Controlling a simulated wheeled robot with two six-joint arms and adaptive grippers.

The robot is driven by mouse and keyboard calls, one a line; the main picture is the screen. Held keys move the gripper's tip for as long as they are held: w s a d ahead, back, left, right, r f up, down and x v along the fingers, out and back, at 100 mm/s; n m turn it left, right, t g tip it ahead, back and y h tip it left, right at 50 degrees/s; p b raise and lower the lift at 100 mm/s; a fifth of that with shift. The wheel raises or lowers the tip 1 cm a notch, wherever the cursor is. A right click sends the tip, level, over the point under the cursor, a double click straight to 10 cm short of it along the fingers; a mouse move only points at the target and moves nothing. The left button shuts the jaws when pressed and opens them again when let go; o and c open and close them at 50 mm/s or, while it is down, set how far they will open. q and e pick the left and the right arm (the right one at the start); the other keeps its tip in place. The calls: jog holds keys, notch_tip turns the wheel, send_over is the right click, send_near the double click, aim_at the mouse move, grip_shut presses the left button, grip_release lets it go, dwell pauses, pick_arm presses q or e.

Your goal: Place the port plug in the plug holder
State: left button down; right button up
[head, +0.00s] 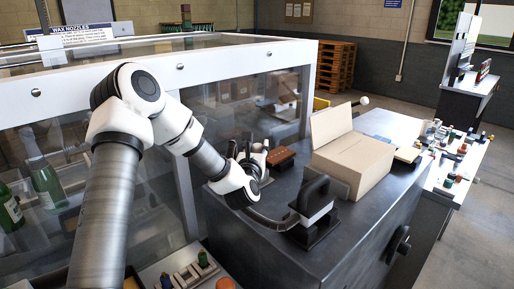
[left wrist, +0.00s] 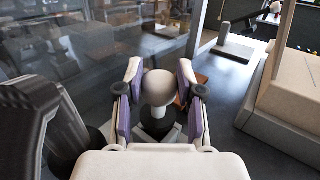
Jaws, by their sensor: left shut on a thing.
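My left gripper (head: 254,156) is over the dark metal bench top, beside the glass enclosure. In the left wrist view its two purple-padded fingers (left wrist: 160,92) are closed around a pale grey, round-headed piece (left wrist: 158,86), which looks like the port plug. The piece has a narrower neck below its head. A dark, angular base shows under it; I cannot tell whether the two touch. A reddish-brown block (head: 281,156) lies on the bench just beyond the gripper, partly hidden in the wrist view. I cannot tell for sure which item is the plug holder. My right gripper is not in view.
The white-framed glass enclosure (head: 180,66) stands close on the left. An open cardboard box (head: 352,160) and a black-handled device (head: 314,208) stand to the right of the gripper. The bench front (head: 255,250) is largely clear. A tray of small bottles (head: 190,275) is at the bottom.

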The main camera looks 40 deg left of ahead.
pick_arm(q)
jog(key=shift+w+a+f, duration=0.1)
jog(key=shift+f, duration=0.6)
jog(key=shift+w+f, duration=0.15)
jog(key=shift+f, duration=0.25)
jog(key=shift+s, duration=0.2)
jog(key=c, duration=1.1)
grip_release()
jog(key=shift+o, duration=0.4)
jog(key=shift+w+f, duration=0.1)
jog(key=shift+w, duration=0.05)
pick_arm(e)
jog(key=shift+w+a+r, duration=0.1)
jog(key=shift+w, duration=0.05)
